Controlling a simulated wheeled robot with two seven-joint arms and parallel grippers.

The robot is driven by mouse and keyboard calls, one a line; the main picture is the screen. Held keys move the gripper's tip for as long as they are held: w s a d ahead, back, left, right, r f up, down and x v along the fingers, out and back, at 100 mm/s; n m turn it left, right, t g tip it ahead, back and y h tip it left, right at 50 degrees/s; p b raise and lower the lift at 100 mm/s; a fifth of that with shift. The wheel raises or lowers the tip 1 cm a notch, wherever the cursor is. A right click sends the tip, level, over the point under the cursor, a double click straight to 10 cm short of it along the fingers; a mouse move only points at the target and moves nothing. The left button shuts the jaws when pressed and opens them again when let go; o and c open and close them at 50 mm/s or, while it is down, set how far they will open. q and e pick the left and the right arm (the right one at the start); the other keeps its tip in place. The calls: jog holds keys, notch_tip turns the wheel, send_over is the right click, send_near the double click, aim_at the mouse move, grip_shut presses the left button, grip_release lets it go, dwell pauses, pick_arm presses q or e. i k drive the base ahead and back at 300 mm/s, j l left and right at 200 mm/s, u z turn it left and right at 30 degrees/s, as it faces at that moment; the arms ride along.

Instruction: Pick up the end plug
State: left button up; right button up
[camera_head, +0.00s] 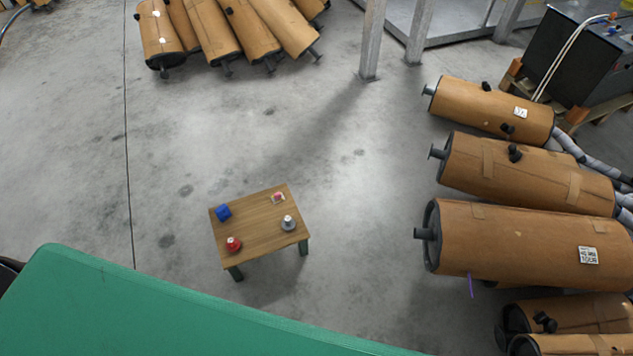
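A small wooden table (255,236) stands on the floor near the middle of the camera_head view, with several small objects on it. A grey round piece with a pale top (288,223) is near its right edge. A red round piece with a pale top (233,244) is near its front left corner. A blue block-like piece (223,212) is at the back left. A small pink and white piece (278,198) is at the back right. I cannot tell which of these is the end plug. Neither of my grippers shows.
Large brown wrapped mufflers (515,240) lie along the right side, with short pipe ends pointing left. More mufflers (213,30) lie at the top. Metal posts (373,40) and a dark machine (585,55) stand at the upper right. The grey floor around the table is clear.

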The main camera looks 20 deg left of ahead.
aim_at(287, 220)
jog(key=u, duration=0.75)
